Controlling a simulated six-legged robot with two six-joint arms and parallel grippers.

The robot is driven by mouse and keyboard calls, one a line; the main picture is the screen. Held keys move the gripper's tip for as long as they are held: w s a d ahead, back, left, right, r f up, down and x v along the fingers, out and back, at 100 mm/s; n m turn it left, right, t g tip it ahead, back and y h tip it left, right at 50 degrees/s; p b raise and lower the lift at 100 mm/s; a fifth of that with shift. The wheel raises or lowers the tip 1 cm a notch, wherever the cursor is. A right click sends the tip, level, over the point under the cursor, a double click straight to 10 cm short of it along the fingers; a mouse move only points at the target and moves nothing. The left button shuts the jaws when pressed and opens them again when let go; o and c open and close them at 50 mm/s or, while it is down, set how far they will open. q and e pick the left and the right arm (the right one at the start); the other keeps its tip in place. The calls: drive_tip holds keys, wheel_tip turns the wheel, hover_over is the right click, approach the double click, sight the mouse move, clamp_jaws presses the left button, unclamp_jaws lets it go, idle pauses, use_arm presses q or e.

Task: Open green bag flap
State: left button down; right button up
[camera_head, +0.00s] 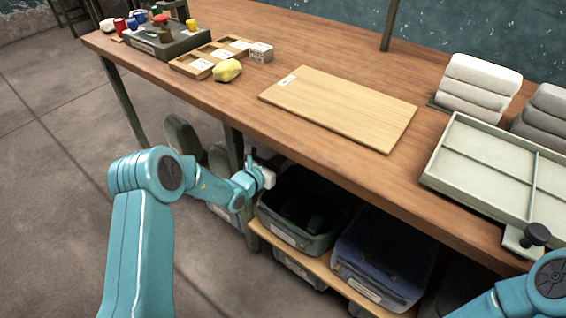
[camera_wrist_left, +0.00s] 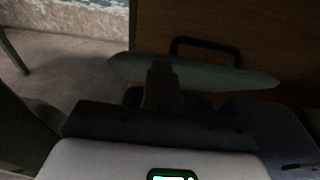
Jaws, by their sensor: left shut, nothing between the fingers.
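The green bag (camera_head: 290,240) stands on the low shelf under the table, a pale label on its front. Its top is open in the head view, with dark rounded shapes inside. In the left wrist view a pale green flap (camera_wrist_left: 215,75) stretches across behind my fingers, with a black handle (camera_wrist_left: 205,44) above it. My left gripper (camera_head: 254,157) is shut and empty at the bag's back left, under the table edge. In the left wrist view its dark fingers (camera_wrist_left: 162,82) overlap the flap; I cannot tell whether they touch. My right gripper is out of view.
A blue bag (camera_head: 385,255) sits right of the green bag. The table edge overhangs the shelf (camera_head: 335,280). On the table are a board (camera_head: 340,107), a yellow lump (camera_head: 227,70), a divided tray (camera_head: 490,170) and grey rolled stacks (camera_head: 478,87). Floor at left is clear.

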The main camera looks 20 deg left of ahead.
use_arm(q)
drive_tip(key=shift+g, duration=0.4)
drive_tip(key=shift+w+d+r+p, duration=0.3)
drive_tip(key=shift+w+r, duration=0.5)
drive_tip(key=shift+w, duration=0.2)
drive_tip(key=shift+w+d+r+p, duration=0.2)
drive_tip(key=shift+w+d+r, duration=0.05)
drive_tip(key=shift+w+r, duration=0.65)
drive_tip(key=shift+f, duration=0.1)
